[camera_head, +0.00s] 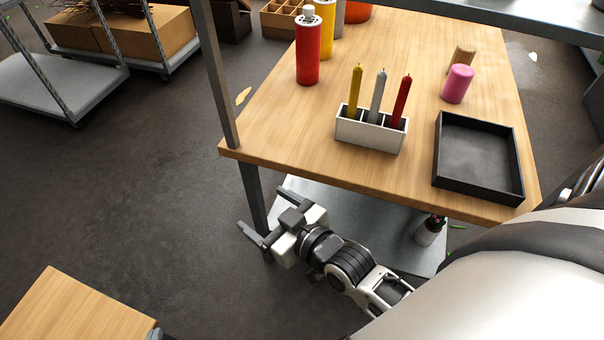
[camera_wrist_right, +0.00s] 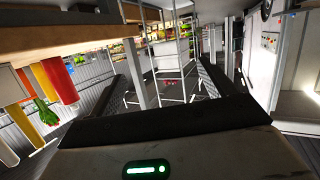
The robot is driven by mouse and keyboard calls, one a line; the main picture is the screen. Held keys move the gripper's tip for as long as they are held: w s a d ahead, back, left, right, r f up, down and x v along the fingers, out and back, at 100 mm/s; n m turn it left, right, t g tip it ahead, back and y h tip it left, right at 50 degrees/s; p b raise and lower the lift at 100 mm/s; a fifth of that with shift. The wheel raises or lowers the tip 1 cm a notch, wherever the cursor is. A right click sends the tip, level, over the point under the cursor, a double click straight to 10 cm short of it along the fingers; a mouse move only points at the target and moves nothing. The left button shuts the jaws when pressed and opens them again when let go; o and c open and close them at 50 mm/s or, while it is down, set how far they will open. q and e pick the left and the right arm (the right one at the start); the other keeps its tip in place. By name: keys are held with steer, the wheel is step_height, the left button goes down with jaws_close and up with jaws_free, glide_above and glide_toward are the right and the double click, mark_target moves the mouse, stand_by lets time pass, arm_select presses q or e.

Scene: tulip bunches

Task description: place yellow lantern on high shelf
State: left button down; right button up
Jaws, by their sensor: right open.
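I cannot make out a yellow lantern for certain in either view. A grey raised shelf (camera_head: 500,14), seen in part at the top right in the head view, stands above the wooden table (camera_head: 245,140). My right gripper (camera_head: 264,212) is open, with nothing visible between its fingers. It is low beside the table's front left corner, near the metal leg and the lower grey shelf. Its two dark fingers also show spread apart in the right wrist view (camera_wrist_right: 168,85). My left gripper is not in view.
The table holds a red bottle (camera_head: 308,50), a yellow bottle (camera_head: 326,28), a white holder (camera_head: 368,131) with three candles, a pink candle (camera_head: 457,84) and a black tray (camera_head: 477,188). A grey post (camera_head: 213,75) rises at the left edge. Open floor lies left.

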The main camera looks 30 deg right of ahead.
steer(key=s+d+f+m+g+h, duration=0.1)
steer(key=s+f+g, duration=0.3)
steer(key=s+f, duration=0.4)
steer(key=shift+s+d+f+h, duration=0.2)
steer(key=shift+s+d+h, duration=0.15)
steer(key=shift+d, duration=0.2)
